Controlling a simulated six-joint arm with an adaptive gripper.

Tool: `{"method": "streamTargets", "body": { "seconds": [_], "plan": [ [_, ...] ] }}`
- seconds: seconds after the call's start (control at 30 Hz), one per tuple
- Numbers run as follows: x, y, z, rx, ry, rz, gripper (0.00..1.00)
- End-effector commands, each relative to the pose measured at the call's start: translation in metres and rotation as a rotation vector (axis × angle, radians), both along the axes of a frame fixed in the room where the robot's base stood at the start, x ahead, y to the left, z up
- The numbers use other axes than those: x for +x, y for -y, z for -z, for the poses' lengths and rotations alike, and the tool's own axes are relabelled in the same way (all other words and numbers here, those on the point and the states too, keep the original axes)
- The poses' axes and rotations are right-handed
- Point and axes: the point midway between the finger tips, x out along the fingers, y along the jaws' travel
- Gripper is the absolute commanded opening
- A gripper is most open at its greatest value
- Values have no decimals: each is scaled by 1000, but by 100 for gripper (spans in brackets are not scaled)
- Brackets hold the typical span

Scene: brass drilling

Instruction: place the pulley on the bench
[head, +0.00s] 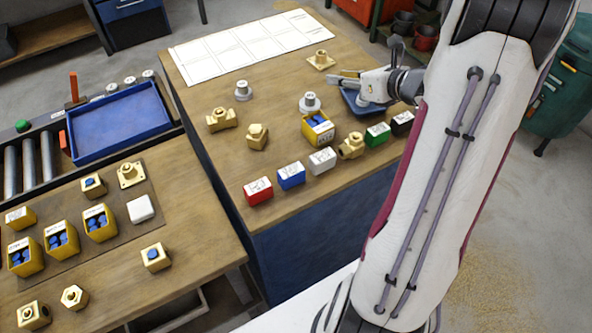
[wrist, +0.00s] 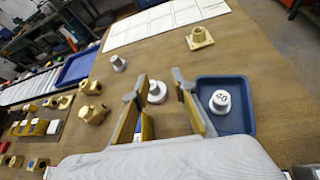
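Several grey-white stepped round pieces look like pulleys; I cannot tell which one the task means. One pulley-like piece (head: 310,103) stands upright on the wooden bench (head: 283,150), and it also shows in the wrist view (wrist: 156,92), between the fingers and beyond them. A second, smaller one (head: 243,91) stands to its left. A third (wrist: 220,102), marked 40, stands in a blue tray (wrist: 240,120), partly hidden by my gripper in the head view. My gripper (head: 343,80) is open and empty, with its fingers above the bench beside the tray.
A yellow box with blue parts (head: 318,128) stands just in front of the middle piece. Red (head: 258,191), blue, white, green and black boxes line the front edge. Brass fittings (head: 221,119) stand left. A white sheet (head: 250,45) lies at the back, with bare wood before it.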

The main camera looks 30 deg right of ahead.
Motion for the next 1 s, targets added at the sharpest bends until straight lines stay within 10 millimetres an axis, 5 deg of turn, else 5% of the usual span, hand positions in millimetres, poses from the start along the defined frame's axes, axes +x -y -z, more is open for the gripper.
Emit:
{"method": "streamTargets", "body": {
  "seconds": [0.23, 0.47, 1.0],
  "plan": [
    [18, -5, -48, 166, -36, 299, 26],
    [16, -17, -87, 382, -27, 580, 26],
    [-47, -83, -144, 1065, 44, 1172, 26]
  ]
}}
